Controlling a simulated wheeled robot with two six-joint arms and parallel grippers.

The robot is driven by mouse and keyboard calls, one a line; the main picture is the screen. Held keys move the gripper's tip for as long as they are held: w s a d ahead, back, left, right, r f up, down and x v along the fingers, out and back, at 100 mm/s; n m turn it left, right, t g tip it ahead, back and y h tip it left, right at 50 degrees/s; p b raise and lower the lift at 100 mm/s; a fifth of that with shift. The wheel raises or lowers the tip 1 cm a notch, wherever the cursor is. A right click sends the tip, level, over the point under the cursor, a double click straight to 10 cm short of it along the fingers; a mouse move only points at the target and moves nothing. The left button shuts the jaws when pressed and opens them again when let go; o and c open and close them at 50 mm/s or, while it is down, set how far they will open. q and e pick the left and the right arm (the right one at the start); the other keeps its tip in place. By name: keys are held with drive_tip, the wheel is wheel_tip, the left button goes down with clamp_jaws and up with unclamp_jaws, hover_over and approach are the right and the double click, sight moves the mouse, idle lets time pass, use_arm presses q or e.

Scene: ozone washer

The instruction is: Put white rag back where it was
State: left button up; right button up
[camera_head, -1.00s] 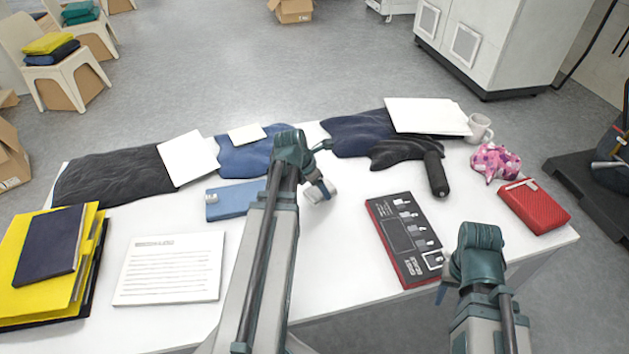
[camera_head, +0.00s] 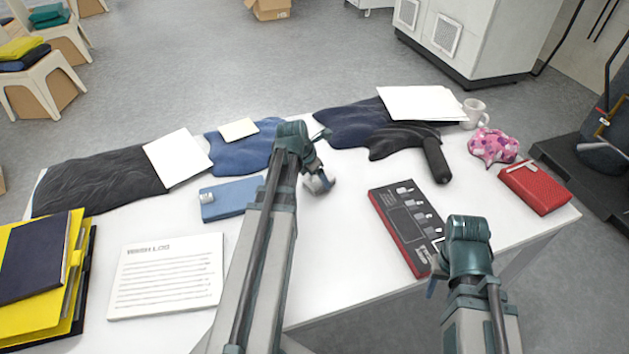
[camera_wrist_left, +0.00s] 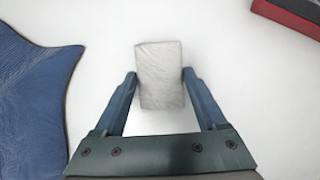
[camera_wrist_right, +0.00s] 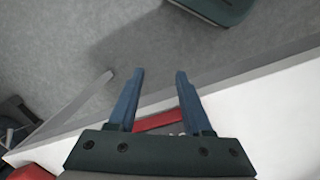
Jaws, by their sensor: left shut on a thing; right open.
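The white rag (camera_wrist_left: 160,75) shows in the left wrist view as a small pale block between the fingers of my left gripper (camera_wrist_left: 159,78). The fingers press against its two sides. In the head view my left gripper (camera_head: 319,183) is low over the middle of the white table, and the rag is mostly hidden by it. I cannot tell whether the rag touches the table. My right gripper (camera_wrist_right: 160,73) is open and empty near the table's front edge, beside the red and black control panel (camera_head: 402,225).
A blue box (camera_head: 231,198) lies left of my left gripper. Dark and blue cloths (camera_head: 100,180) with white sheets line the back edge. A log sheet (camera_head: 167,275) and yellow folders (camera_head: 40,325) are at left. A mug (camera_head: 474,112), pink cloth (camera_head: 494,146) and red case (camera_head: 535,187) are at right.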

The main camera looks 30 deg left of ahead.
use_arm(q)
drive_tip(key=shift+d+r, duration=0.1)
drive_tip(key=shift+d, duration=0.05)
drive_tip(key=o, duration=1.1)
drive_tip(key=shift+o, duration=0.2)
drive_tip(key=p+v, duration=1.1)
drive_tip(key=v, duration=0.1)
